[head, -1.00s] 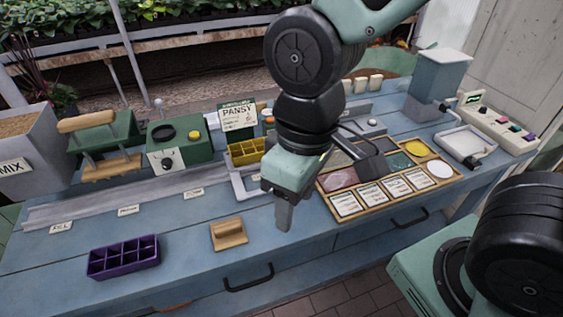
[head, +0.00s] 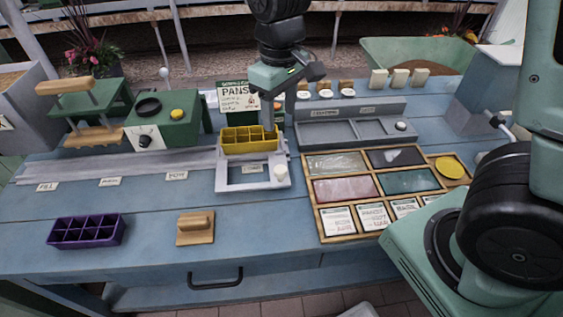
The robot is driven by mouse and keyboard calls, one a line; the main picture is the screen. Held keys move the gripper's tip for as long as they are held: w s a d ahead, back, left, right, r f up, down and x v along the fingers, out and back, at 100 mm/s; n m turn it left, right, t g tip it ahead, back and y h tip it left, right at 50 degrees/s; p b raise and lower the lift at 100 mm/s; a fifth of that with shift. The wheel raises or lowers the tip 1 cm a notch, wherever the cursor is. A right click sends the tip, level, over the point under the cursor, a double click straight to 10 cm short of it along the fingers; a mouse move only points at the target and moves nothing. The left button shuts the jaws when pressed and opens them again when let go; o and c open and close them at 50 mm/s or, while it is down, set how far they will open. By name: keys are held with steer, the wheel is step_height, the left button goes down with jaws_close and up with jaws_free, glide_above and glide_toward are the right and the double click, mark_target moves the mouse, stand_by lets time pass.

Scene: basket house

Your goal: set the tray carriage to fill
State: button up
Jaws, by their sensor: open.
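The tray carriage (head: 228,186) is a pale grey frame with a white knob (head: 280,172) at its right. It holds a yellow celled tray (head: 249,146) and stands at the right end of the grey rail (head: 120,170). The small label reading FILL (head: 47,187) is at the rail's far left, with two more labels between. My gripper (head: 282,108) is open, pointing down just behind the yellow tray's right side and in front of the Pansy sign. Only one finger shows clearly. I cannot tell its height, but it does not hold the knob.
A green press (head: 92,105) and a green box with a yellow button (head: 168,130) stand behind the rail. A purple tray (head: 86,232) and a wooden block (head: 195,228) lie in front. A wooden sorting board (head: 310,196) is right of the carriage.

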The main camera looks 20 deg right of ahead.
mark_target(280, 169)
step_height(280, 169, down, 16)
steer(key=shift+f, duration=0.15)
stand_by(0.3)
